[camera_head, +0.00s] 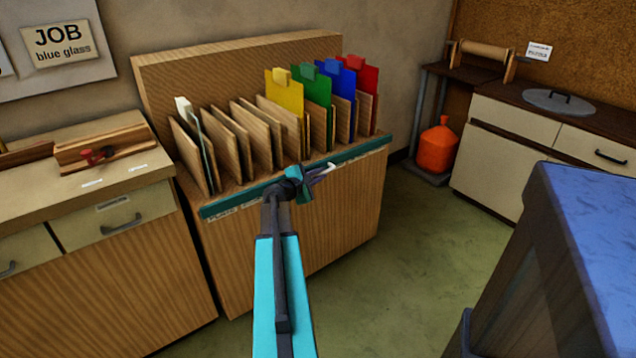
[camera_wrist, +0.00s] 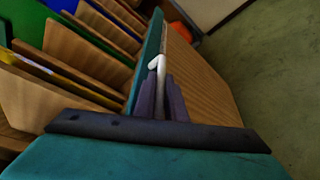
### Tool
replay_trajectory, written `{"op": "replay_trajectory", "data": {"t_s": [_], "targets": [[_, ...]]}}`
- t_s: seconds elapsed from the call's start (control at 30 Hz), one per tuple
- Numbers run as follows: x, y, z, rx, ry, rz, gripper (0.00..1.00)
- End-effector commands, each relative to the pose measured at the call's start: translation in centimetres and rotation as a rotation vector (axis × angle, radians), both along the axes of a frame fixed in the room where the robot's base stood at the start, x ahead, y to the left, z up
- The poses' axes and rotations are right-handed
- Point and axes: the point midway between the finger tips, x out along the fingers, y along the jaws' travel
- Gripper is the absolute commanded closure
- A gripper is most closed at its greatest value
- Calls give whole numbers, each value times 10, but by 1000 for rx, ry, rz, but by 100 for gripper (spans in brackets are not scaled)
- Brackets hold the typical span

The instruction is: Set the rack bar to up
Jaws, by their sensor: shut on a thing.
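The rack bar (camera_head: 352,157) is a teal strip along the upper front edge of the wooden rack (camera_head: 340,215), below the tops of the panels. It also shows in the wrist view (camera_wrist: 152,45). A pale hooked handle (camera_wrist: 157,64) stands at the bar. My gripper (camera_head: 316,175) is at the front of the bar, right of its middle. In the wrist view my gripper (camera_wrist: 160,86) has its two dark fingers shut on the pale handle. My arm hides part of the bar in the head view.
Yellow (camera_head: 285,92), green (camera_head: 317,90), blue (camera_head: 341,88) and red (camera_head: 366,85) sheets stand between wooden dividers. A drawer bench (camera_head: 120,215) is at left. A blue-topped block (camera_head: 610,210) is at right, an orange jug (camera_head: 438,148) behind. Green floor between is clear.

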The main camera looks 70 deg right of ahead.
Motion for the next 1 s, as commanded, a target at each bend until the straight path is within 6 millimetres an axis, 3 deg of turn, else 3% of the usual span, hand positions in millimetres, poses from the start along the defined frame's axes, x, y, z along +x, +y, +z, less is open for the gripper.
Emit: {"op": "replay_trajectory", "data": {"t_s": [0.03,0.1,0.3,0.63,0.67,0.7,1.0], "targets": [[1,-1,17,-6,0,3,100],[2,-1,28,-6,0,3,100],[2,-1,46,-5,0,4,100],[2,-2,50,-9,1,7,100],[2,-2,50,-10,1,6,86],[2,-2,50,-9,1,6,81],[2,-1,47,-6,3,5,81]]}}
